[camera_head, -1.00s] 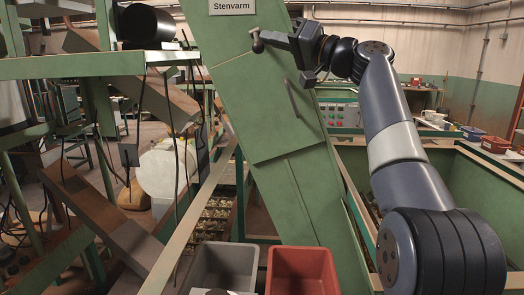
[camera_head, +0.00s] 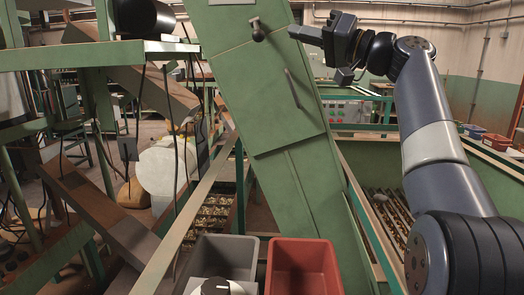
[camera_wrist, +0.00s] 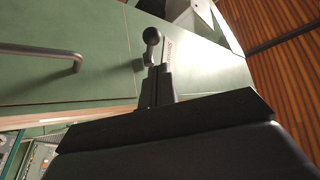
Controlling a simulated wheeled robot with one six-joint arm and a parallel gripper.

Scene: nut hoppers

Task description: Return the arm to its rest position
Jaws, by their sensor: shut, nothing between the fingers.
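My gripper (camera_head: 292,33) is shut and empty, at the upper middle of the head view. It points left toward a small dark ball knob (camera_head: 258,35) on a short lever on the sloping green cabinet, with a gap between them. In the wrist view, the closed fingers (camera_wrist: 158,85) point up at the same knob (camera_wrist: 152,36), which stands just past their tips. My arm reaches in from the right of the head view, bent at the elbow.
The green sloping cabinet (camera_head: 255,110) has a bar handle (camera_head: 291,88), also visible in the wrist view (camera_wrist: 40,52). A grey bin (camera_head: 225,258) and a red bin (camera_head: 303,268) stand below. Green steel framework (camera_head: 90,58) fills the left. A green-walled trough (camera_head: 470,170) lies right.

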